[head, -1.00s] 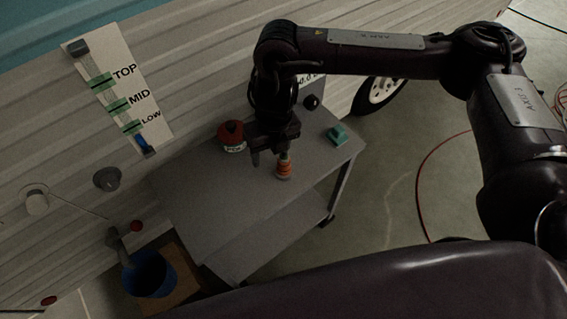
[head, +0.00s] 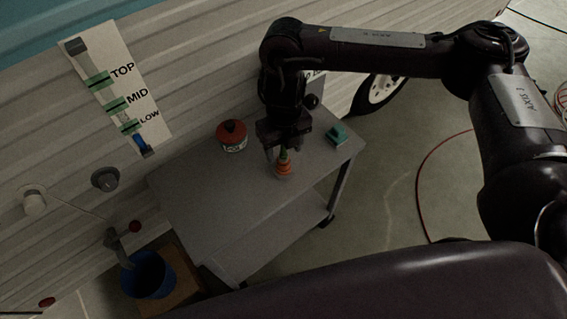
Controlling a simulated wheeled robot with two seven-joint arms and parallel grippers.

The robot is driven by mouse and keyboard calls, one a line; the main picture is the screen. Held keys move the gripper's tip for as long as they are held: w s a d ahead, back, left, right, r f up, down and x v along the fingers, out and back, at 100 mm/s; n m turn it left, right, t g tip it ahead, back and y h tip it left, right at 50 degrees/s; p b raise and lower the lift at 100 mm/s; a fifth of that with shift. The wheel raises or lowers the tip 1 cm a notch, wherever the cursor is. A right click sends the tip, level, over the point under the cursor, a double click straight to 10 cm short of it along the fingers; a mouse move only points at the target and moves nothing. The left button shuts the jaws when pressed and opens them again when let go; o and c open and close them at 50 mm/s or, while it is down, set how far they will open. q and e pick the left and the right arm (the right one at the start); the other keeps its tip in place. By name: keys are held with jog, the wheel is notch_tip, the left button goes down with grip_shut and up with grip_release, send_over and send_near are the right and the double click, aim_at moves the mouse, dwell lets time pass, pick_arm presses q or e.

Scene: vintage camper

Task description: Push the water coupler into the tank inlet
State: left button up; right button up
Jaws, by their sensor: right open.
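The orange coupler (head: 284,168) with a green top stands on the grey cart top, right of its middle. My right gripper (head: 284,156) is open just above and around the coupler's upper part; whether the fingers touch it I cannot tell. A round grey fitting (head: 105,179) on the camper wall, left of the cart, looks like the tank inlet. A white round cap-like fitting (head: 34,202) with a cord sits further left on the wall. My left gripper is not in view.
The grey cart (head: 215,205) also bears a red and black tin (head: 232,135) and a teal block (head: 337,134). A blue bucket (head: 150,276) stands at lower left under a tap (head: 118,246). The cart's left half is clear. A red hose lies on the floor at right.

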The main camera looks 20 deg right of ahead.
aim_at(283, 158)
jog(key=shift+f, duration=0.1)
notch_tip(283, 158, down, 2)
jog(key=shift+s+a+f+b, duration=0.1)
jog(key=shift+f+b, duration=0.15)
jog(key=shift+b, duration=0.1)
jog(key=shift+f+b, duration=0.3)
jog(key=shift+f, duration=1)
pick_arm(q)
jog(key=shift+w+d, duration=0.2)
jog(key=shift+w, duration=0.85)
pick_arm(e)
jog(key=shift+r, duration=0.1)
jog(key=c, duration=1)
